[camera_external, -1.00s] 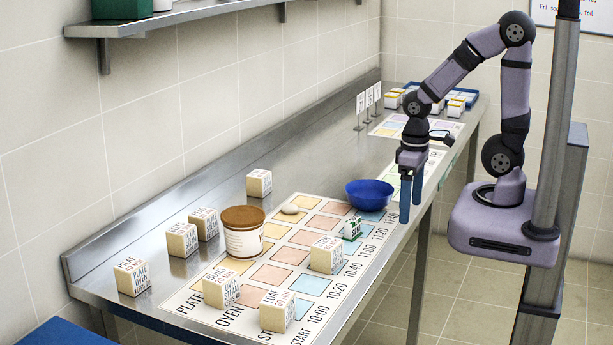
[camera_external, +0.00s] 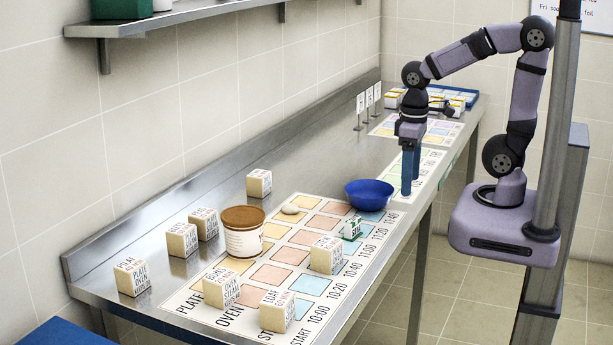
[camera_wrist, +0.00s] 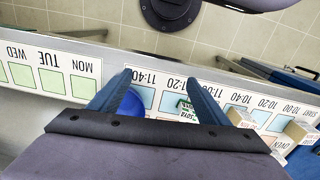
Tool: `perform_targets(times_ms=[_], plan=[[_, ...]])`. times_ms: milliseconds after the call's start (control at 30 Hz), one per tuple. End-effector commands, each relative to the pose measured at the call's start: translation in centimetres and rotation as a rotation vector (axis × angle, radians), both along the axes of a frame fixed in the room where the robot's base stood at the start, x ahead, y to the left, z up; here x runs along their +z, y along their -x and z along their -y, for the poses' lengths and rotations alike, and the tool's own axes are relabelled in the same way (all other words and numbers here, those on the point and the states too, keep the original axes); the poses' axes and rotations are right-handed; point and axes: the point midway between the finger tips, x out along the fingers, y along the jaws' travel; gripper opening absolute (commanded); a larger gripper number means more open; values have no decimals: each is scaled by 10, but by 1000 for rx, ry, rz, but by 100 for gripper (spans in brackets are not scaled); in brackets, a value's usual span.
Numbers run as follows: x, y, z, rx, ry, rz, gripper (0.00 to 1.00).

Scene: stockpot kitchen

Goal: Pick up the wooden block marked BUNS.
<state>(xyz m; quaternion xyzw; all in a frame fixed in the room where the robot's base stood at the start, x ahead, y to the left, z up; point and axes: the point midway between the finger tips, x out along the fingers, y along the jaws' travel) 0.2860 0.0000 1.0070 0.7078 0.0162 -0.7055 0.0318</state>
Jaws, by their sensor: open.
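The wooden block marked BUNS (camera_external: 221,288) stands on the printed chart (camera_external: 262,270) near its front-left end, over the PLATE and OVEN row labels. Its front face reads BUNS with smaller lines below. My gripper (camera_external: 411,186) is open and empty, pointing down beyond the blue bowl at the chart's far end, well apart from the block. In the wrist view its blue fingers (camera_wrist: 158,92) are spread over the counter edge, with part of the bowl (camera_wrist: 131,104) showing beside the left finger. I cannot pick out the BUNS block in the wrist view.
A block marked LOAF (camera_external: 277,311) stands close right of BUNS, and a brown-lidded tub (camera_external: 243,240) behind it. Another block (camera_external: 326,255), a small green-and-white item (camera_external: 352,228) and the blue bowl (camera_external: 369,194) stand on the chart. Several blocks stand to the left.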

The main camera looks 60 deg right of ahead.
Motion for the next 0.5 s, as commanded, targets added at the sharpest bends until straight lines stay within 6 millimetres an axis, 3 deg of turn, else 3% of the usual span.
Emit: perform_targets(times_ms=[333, 500], plan=[[-1, -56, -16, 456, 159, -14, 70], [-2, -100, -42, 789, 288, -21, 70]])
